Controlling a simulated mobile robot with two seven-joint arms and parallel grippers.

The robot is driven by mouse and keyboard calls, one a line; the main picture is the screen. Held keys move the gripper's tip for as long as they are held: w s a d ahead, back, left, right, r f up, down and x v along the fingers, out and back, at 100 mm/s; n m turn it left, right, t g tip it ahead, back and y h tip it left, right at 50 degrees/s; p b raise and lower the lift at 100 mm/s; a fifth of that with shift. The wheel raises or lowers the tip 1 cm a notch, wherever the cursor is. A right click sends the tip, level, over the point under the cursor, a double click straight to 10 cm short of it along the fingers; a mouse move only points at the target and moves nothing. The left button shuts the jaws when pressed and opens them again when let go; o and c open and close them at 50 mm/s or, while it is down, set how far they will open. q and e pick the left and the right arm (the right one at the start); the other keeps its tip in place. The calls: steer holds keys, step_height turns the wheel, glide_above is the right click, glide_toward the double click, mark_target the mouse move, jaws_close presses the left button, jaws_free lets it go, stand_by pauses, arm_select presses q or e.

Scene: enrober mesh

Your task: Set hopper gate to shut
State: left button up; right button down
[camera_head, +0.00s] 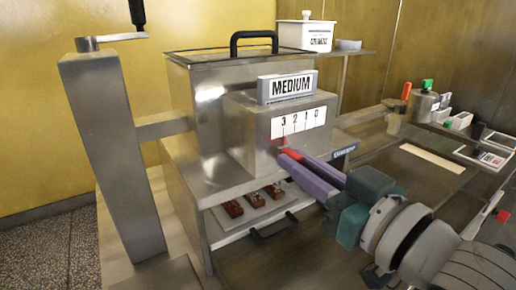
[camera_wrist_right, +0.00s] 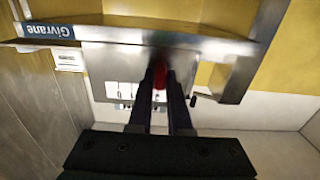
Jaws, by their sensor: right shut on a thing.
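The hopper (camera_head: 205,95) is a steel box with a black-handled lid. On its front a white scale plate (camera_head: 300,124) reads 3 2 1 0 from left to right. The red gate lever (camera_head: 284,142) has its tip just below the 3, at the left end of the scale. My right gripper (camera_head: 289,157) reaches in from the right and is shut on the lever. In the right wrist view the red lever (camera_wrist_right: 160,76) shows between the two dark fingers (camera_wrist_right: 160,85), which hide part of it. My left gripper is not in view.
A tray (camera_head: 225,222) with brown chocolate pieces (camera_head: 253,197) lies below the hopper. A steel column (camera_head: 112,155) with a crank (camera_head: 115,37) stands at the left. A MEDIUM sign (camera_head: 286,87) sits above the scale. Small containers (camera_head: 422,103) stand at the right.

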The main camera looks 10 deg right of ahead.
mark_target(315, 142)
steer(key=shift+d, duration=0.1)
steer(key=d, duration=0.1)
steer(key=w+d, duration=0.1)
steer(key=d, duration=0.1)
steer(key=w+d, duration=0.1)
steer(key=d, duration=0.1)
steer(key=shift+d, duration=0.2)
steer(key=shift+w+d+f, duration=0.1)
steer(key=shift+d, duration=0.15)
steer(key=c, duration=0.8)
jaws_free()
steer(key=shift+c, duration=0.2)
